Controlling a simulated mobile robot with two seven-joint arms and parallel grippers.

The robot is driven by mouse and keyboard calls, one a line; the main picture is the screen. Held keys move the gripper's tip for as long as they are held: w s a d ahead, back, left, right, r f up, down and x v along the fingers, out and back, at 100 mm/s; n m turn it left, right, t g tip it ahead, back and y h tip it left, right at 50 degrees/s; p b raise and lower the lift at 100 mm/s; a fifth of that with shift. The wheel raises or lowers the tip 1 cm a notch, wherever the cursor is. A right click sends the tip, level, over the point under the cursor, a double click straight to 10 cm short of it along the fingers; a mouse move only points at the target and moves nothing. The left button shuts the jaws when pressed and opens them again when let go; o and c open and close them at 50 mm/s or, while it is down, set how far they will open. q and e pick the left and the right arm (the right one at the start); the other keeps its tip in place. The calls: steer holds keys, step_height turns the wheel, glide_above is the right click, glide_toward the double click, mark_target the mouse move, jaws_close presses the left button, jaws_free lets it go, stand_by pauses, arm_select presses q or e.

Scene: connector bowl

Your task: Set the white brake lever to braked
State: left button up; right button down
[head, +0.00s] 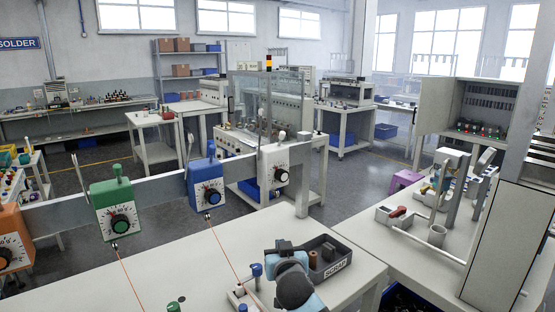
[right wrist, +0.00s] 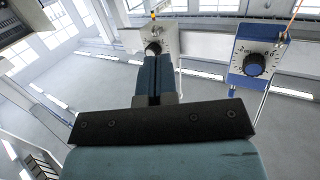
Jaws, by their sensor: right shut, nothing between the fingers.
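The white brake unit (head: 277,172) hangs on the grey rail, with a black dial on its face. Its short white lever (head: 282,136) sticks up from the top and looks about upright; its setting cannot be told. In the right wrist view the white unit (right wrist: 170,42) is just beyond the fingertips and partly covered by them. My right gripper (head: 282,244) is over the near table, below and in front of the white unit. Its blue fingers (right wrist: 155,62) are shut and empty, and look apart from the unit. My left gripper is not in view.
On the rail left of the white unit are a blue unit (head: 205,184), a green unit (head: 116,210) and an orange unit (head: 12,243). Thin orange lines run down from the blue and green ones. A black scrap tray (head: 330,275) stands right of my gripper.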

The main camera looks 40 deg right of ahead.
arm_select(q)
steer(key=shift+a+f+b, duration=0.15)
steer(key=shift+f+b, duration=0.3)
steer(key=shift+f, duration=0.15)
arm_select(e)
steer(key=w+d+r+m+t+h, duration=0.1)
steer(key=w+d+r+m+h, duration=0.1)
steer(key=r, duration=0.6)
steer(key=w+d+r+m+t+h, duration=0.1)
steer(key=w+d+r+m+h, duration=0.1)
steer(key=w+d+r, duration=0.3)
step_height(320, 180, up, 3)
steer(key=shift+w+d+f+m+t+h, duration=0.15)
steer(key=shift+w+m+t+h, duration=0.2)
steer(key=shift+h, duration=0.45)
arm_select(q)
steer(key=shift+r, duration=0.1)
arm_select(e)
steer(key=shift+r, duration=0.2)
